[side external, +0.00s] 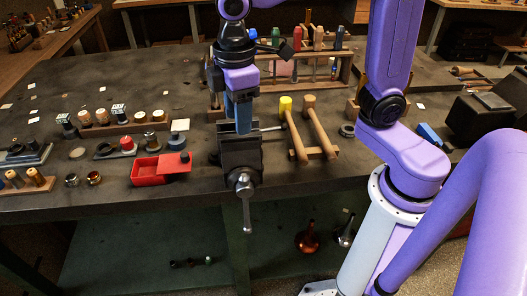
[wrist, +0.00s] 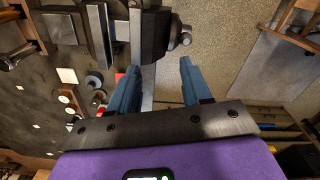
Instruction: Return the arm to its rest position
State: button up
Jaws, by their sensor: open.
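My gripper (side external: 243,128) points down just over the dark bench vise (side external: 240,160) at the front edge of the workbench. In the wrist view, its two blue fingers (wrist: 158,82) are spread apart, and I see nothing held between them. The vise (wrist: 120,32) shows there beyond the fingertips, at the top. In the side view, the gripper overlaps the vise top, so I cannot tell the exact gap. My purple arm rises from its base at the right and reaches over the bench.
A red open box (side external: 148,176) sits left of the vise. Yellow and wooden mallets (side external: 312,125) rest on a stand to its right. A tool rack (side external: 290,68) stands behind the gripper. Bare bench top (side external: 70,205) shows at the front left.

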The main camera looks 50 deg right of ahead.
jog(key=s+d+f, duration=0.2)
jog(key=s+d, duration=0.3)
jog(key=s, duration=0.3)
jog(key=s+d+f, duration=0.3)
jog(key=s+d, duration=0.2)
jog(key=s, duration=0.3)
jog(key=shift+s+d+f, duration=0.15)
jog(key=shift+f, duration=0.15)
